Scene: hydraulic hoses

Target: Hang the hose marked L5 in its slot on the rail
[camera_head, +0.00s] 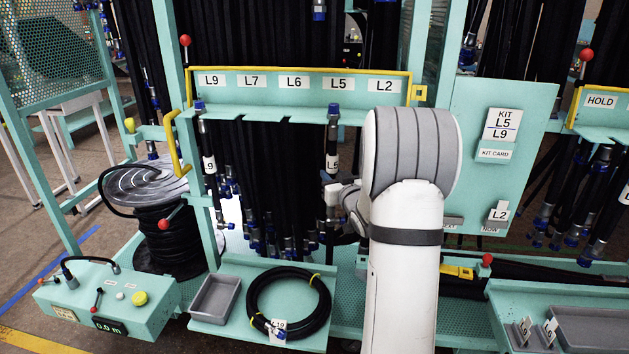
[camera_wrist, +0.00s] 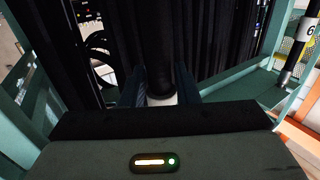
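The L5 hose (camera_head: 332,140) is black, with a blue cap on top and a white L5 tag. It hangs upright at the rail (camera_head: 262,115), under the L5 label (camera_head: 338,83), with its cap just above the rail's lip. My gripper (camera_head: 334,192) is at the hose just below its tag, partly hidden by my arm. In the wrist view, my gripper's dark fingers (camera_wrist: 162,88) lie close on both sides of a black hose with a white band (camera_wrist: 162,99) and appear shut on it. The lower end of the hose is hidden.
An L9 hose (camera_head: 206,150) hangs under the L9 label. A kit card panel (camera_head: 500,150) stands right of my arm. A coiled hose (camera_head: 288,305) and a grey bin (camera_head: 214,298) lie on the lower shelf. Dark hoses hang behind the rail.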

